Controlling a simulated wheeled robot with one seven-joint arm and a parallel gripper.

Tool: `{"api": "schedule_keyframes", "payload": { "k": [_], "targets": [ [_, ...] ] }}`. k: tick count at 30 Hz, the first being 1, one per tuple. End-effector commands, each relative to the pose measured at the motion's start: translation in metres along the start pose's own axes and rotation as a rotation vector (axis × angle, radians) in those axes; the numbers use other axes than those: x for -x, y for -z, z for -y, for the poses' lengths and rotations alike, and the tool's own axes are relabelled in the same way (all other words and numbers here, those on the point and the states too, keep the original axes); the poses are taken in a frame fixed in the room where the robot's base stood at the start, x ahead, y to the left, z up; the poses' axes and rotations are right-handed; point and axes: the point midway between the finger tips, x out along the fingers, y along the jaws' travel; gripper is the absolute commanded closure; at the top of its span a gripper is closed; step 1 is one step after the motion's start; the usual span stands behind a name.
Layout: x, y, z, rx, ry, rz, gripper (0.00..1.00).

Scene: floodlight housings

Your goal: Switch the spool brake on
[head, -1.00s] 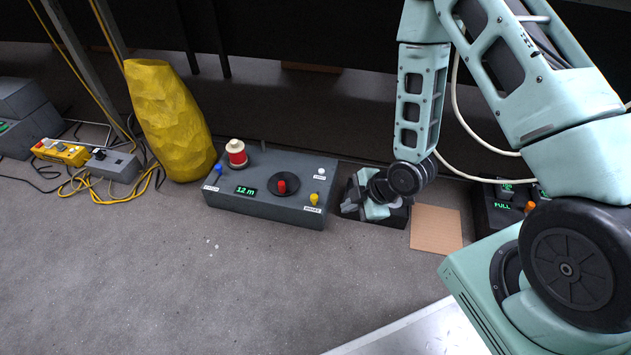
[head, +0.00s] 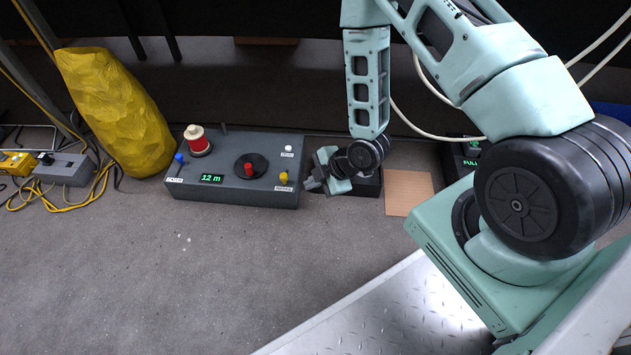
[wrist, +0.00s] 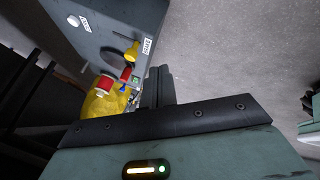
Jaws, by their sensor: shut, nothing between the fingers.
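The grey spool box (head: 228,190) stands on the floor with a red-and-white spool (head: 198,142) at its back left. Its yellow lever (head: 283,177) sits at the front right corner beside a label that seems to read BRAKE; the lever also shows in the wrist view (wrist: 132,51). In the wrist view, the shut fingers (wrist: 159,77) are apart from the lever.
The box also carries a blue knob (head: 179,157), a red knob on a black disc (head: 249,168) and a white button (head: 288,149). A yellow lumpy sack (head: 118,115) stands left. A cardboard square (head: 408,193) lies right. The floor in front is clear.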

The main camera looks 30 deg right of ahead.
Motion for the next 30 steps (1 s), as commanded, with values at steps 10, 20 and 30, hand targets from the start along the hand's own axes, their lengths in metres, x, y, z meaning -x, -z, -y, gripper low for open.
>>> {"api": "schedule_keyframes", "payload": {
  "k": [10, 20, 30],
  "targets": [
    [-0.068, -0.003, -0.009, 0.000, -0.006, -0.001, 1.00],
    [-0.078, -0.001, -0.034, -0.001, -0.001, 0.000, 1.00],
    [-0.077, 0.000, -0.036, -0.001, 0.001, 0.001, 1.00]
  ]
}}
